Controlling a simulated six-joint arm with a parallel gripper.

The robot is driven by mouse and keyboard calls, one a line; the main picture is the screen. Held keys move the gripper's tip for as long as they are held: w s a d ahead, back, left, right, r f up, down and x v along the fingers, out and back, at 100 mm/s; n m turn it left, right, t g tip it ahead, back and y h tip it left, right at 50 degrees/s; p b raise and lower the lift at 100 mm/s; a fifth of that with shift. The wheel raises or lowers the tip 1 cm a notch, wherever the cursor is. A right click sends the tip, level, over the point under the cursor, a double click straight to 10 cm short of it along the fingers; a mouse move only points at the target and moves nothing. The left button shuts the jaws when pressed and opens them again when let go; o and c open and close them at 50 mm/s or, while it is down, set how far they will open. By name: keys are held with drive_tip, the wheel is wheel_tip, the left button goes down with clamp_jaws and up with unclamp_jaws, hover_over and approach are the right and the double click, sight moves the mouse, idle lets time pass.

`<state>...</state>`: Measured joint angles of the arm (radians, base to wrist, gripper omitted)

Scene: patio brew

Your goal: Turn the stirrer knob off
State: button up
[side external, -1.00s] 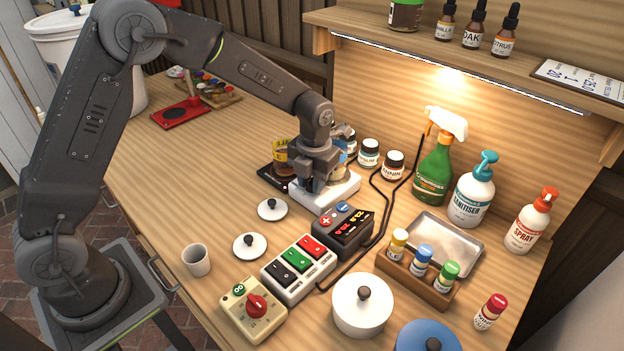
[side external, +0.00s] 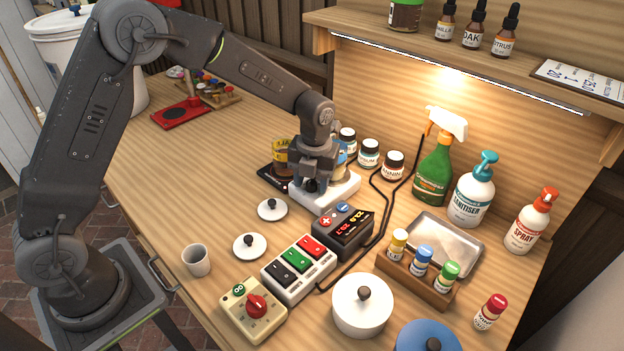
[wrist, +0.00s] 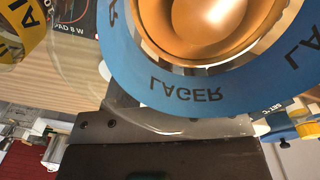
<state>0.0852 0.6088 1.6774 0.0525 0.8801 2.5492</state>
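A white stirrer base (side external: 338,192) stands mid-bench, with a vessel on it partly hidden by my gripper. My gripper (side external: 312,178) points down right in front of the vessel, low over the stirrer's front part. The stirrer knob does not show; my gripper seems to cover that area. In the wrist view a blue ring lettered LAGER (wrist: 185,88) surrounds a copper-coloured round surface (wrist: 215,25), very near. The fingertips cannot be made out, so I cannot tell whether they are open or touching a knob.
A beige box with a red knob (side external: 256,306) stands at the front. A three-switch strip (side external: 298,268) and a dark display box (side external: 343,230) stand between it and the stirrer. A dark pad with a yellow-labelled can (side external: 281,157) is left of my gripper; jars (side external: 369,153) stand behind.

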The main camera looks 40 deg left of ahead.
sight(315, 183)
drive_tip(key=shift+o, duration=0.2)
wheel_tip(315, 183, up, 14)
drive_tip(key=shift+w+d, duration=0.15)
drive_tip(key=shift+d, duration=0.15)
drive_tip(key=shift+f, duration=0.1)
drive_tip(key=f, duration=0.4)
drive_tip(key=f+m, duration=0.1)
drive_tip(key=f, duration=0.4)
drive_tip(key=f+m, duration=0.1)
drive_tip(key=f, duration=0.4)
drive_tip(key=shift+s+a+h, duration=0.2)
drive_tip(key=shift+a+h, duration=0.1)
drive_tip(key=shift+a, duration=0.05)
drive_tip(key=shift+r, duration=0.1)
drive_tip(key=shift+c, duration=0.4)
